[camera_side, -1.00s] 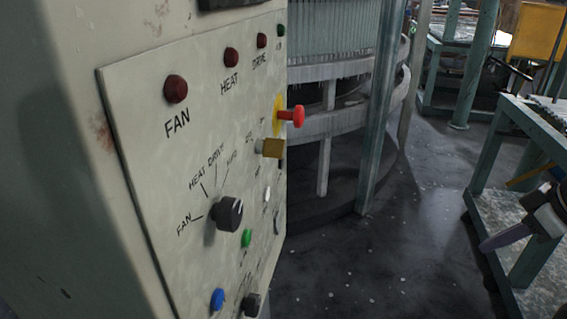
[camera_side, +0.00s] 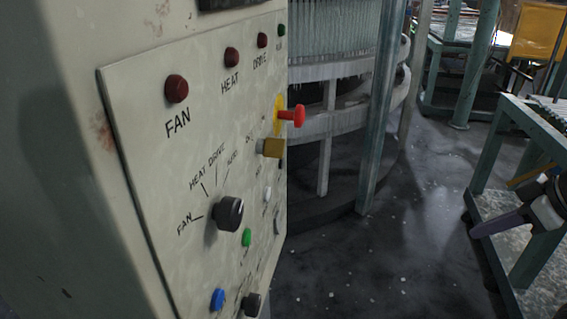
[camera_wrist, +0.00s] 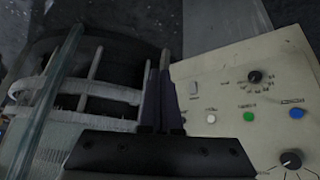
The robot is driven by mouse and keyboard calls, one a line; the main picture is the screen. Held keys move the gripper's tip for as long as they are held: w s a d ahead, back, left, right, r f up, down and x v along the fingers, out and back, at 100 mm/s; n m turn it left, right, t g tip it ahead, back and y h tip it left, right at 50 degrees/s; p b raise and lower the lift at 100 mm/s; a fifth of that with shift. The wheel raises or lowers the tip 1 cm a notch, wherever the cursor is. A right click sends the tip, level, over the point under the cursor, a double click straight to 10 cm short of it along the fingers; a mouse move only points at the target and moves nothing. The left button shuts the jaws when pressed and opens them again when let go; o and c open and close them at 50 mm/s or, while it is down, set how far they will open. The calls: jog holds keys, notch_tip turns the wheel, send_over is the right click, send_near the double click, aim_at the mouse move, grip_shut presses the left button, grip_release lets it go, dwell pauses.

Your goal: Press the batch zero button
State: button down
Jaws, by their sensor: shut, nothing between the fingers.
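The control panel (camera_side: 150,150) carries several push buttons. Which one is batch zero cannot be told, as the small labels are not readable. A blue button (camera_side: 217,299), a green button (camera_side: 246,237) and a white button (camera_side: 267,194) show on its lower part. The wrist view also shows the white button (camera_wrist: 211,118), green button (camera_wrist: 249,116) and blue button (camera_wrist: 296,113), right of the fingers. My gripper (camera_side: 476,232) is shut and empty at the right of the side view, well apart from the panel. Its dark fingers also show in the wrist view (camera_wrist: 159,62).
A red mushroom knob (camera_side: 292,116) sticks out from the panel, above a brass-coloured block (camera_side: 270,148). A black selector knob (camera_side: 229,212) and a smaller dark knob (camera_side: 251,304) also protrude. A green post (camera_side: 376,110) and a bench (camera_side: 520,110) stand beyond. Open floor lies between panel and gripper.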

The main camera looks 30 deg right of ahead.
aim_at(282, 163)
jog(key=w+a+r+n+t, duration=0.15)
jog(key=w+r+t, duration=0.3)
jog(key=w, duration=0.55)
jog(key=w+r+n+t, duration=0.25)
jog(key=w+r, duration=0.25)
jog(key=w, duration=0.5)
jog(key=w+a+f, duration=0.2)
jog(key=w+f, duration=0.2)
jog(key=f, duration=0.2)
jog(key=w+a+f+n, duration=0.1)
jog(key=w+a+f, duration=0.1)
jog(key=w+f, duration=0.3)
jog(key=shift+w+a+f+t, duration=0.15)
jog(key=shift+a+f+t, duration=0.2)
jog(key=shift+f, duration=0.45)
jog(key=shift+d, duration=0.1)
jog(key=w+a, duration=0.6)
jog(key=shift+w, duration=0.15)
jog(key=shift+a, duration=0.15)
jog(key=shift+w+a, duration=0.25)
jog(key=shift+w, duration=0.05)
